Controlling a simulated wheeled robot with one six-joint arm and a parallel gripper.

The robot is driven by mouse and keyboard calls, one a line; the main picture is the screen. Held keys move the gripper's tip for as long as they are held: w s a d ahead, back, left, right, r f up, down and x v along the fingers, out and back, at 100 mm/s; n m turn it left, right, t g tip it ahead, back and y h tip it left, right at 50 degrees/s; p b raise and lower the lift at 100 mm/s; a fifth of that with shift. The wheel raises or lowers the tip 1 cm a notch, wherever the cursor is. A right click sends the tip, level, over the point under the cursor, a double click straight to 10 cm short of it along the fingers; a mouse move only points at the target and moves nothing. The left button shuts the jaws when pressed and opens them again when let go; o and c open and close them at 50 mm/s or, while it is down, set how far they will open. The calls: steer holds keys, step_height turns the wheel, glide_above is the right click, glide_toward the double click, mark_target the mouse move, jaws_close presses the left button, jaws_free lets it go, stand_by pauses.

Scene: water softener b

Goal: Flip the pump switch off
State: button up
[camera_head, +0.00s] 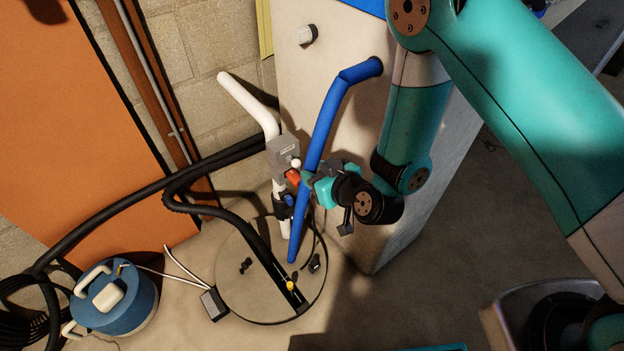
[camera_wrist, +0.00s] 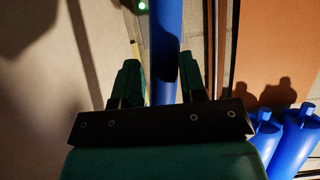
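A grey box (camera_head: 284,152) with a small label, likely the pump switch, is fixed at the white pipe in the head view. A white knob (camera_head: 296,163) sticks out at its lower right, and a red part (camera_head: 292,177) is just below. A small green light (camera_wrist: 142,6) shows at the top of the wrist view; I cannot tell what it belongs to. My gripper (camera_wrist: 160,78) is open, its two dark green fingers apart with the blue pipe (camera_wrist: 165,40) showing between them. In the head view my gripper (camera_head: 309,178) is beside the blue pipe (camera_head: 325,120), close to the grey box's lower right.
The white pipe (camera_head: 245,100) rises behind the box. A round floor cover (camera_head: 250,300) lies below, with black hoses (camera_head: 185,200) running into it. A pale cabinet (camera_head: 345,100) stands right of the pipes. A blue canister (camera_head: 120,305) stands at lower left. Blue cylinders (camera_wrist: 262,140) show in the wrist view.

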mark_target(299, 164)
steer(key=w+p, duration=0.1)
steer(key=p, duration=0.2)
steer(key=w+a+p, duration=0.1)
steer(key=p, duration=0.3)
steer(key=shift+a+f, duration=0.15)
steer(key=shift+a, duration=0.1)
steer(key=x, duration=0.2)
steer(key=f+b+x, duration=0.1)
steer(key=x, duration=0.2)
steer(key=shift+r, duration=0.15)
steer(key=c, duration=0.5)
